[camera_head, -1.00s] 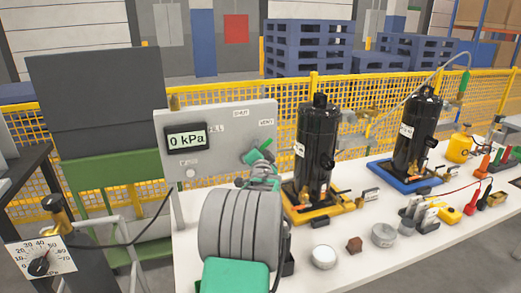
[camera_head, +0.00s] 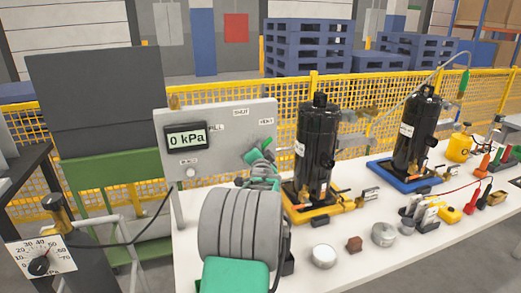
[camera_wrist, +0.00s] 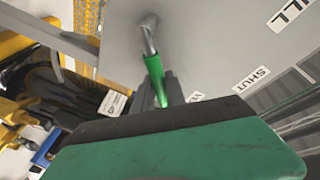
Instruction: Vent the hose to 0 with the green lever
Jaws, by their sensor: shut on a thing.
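The grey panel (camera_head: 222,150) carries a display (camera_head: 186,137) that reads 0 kPa. It has FILL, SHUT and VENT labels (camera_head: 266,122) and a small button at lower left. The green lever (camera_wrist: 155,75) runs from its metal stem on the panel toward my gripper, with its end near the partly covered VENT label (camera_wrist: 195,97). My gripper (camera_wrist: 163,95) is shut on the lever's end. In the head view my gripper (camera_head: 258,158) is at the panel's lower right, and it and my wrist hide much of the lever.
A black compressor (camera_head: 317,150) on a yellow base stands close right of my gripper. Another compressor (camera_head: 414,135) on a blue base stands farther right. Small parts lie on the white table (camera_head: 345,262). A dial gauge (camera_head: 40,258) is at lower left.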

